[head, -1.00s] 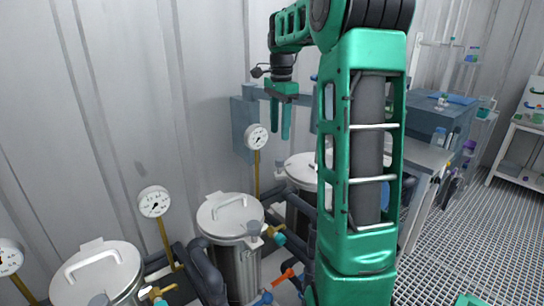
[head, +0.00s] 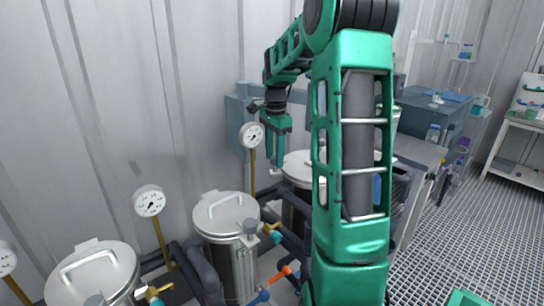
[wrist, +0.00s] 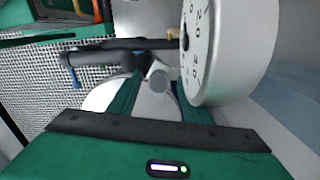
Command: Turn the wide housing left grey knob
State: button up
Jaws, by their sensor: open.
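My gripper (head: 275,156) is open and points down near the wall, above the far vessel (head: 297,166), partly hidden behind my arm. In the wrist view its two green fingers (wrist: 157,96) are apart, and a round grey knob (wrist: 158,80) shows between them, beyond the tips. I see no contact with it. A pale round lid (wrist: 104,97) lies below. Another grey knob (head: 250,226) sits on the rim of the middle vessel (head: 225,212), and one (head: 95,300) on the near left vessel (head: 98,270). I cannot tell which vessel is the wide housing.
A pressure gauge (head: 251,135) stands close beside my gripper and fills the right of the wrist view (wrist: 230,50). More gauges (head: 149,201) stand along the wall. Dark pipes and an orange-handled valve (head: 281,275) lie between the vessels. A blue-grey bench (head: 425,150) is at right.

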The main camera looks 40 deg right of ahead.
aim_at(274, 156)
jog(key=c, duration=1.1)
jog(key=shift+o, duration=0.2)
jog(key=shift+r+n, duration=0.1)
jog(key=shift+n, duration=1.4)
jog(key=o, duration=1.1)
jog(key=shift+c, duration=0.2)
notch_tip(274, 156, up, 11)
jog(key=shift+w+f, duration=0.1)
jog(key=shift+f, duration=0.1)
